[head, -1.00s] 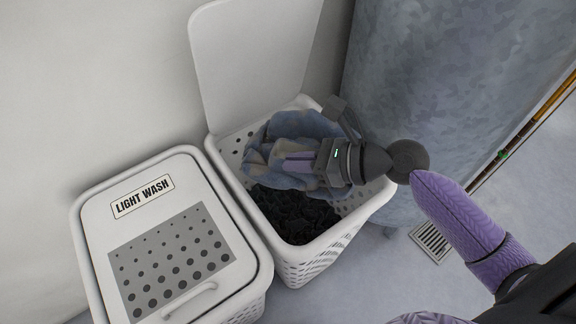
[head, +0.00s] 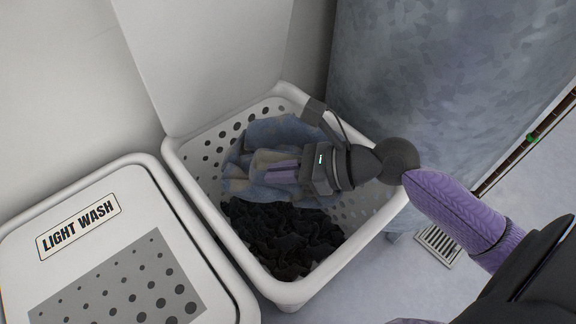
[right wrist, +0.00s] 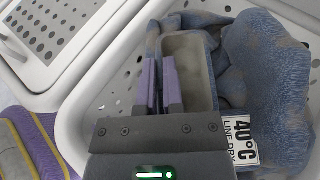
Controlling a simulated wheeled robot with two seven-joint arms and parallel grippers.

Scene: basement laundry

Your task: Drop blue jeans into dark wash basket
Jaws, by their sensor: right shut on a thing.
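The blue jeans (head: 262,185) are bunched up inside the open white basket (head: 299,286), in its back part, above dark clothes (head: 280,238). My right gripper (head: 272,170) reaches into the basket from the right and is shut on the jeans. In the right wrist view its purple fingers (right wrist: 159,84) lie against the jeans (right wrist: 262,60), and a white care tag reading 40°C (right wrist: 240,140) shows. I cannot tell whether the jeans touch the dark clothes. The basket's own label is not visible. My left gripper is not in view.
A closed white basket labelled LIGHT WASH (head: 120,250) stands to the left. The open basket's raised lid (head: 205,60) leans by the wall behind. A large grey metal tank (head: 430,90) stands close at the back right. A floor drain (head: 437,243) lies to the right.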

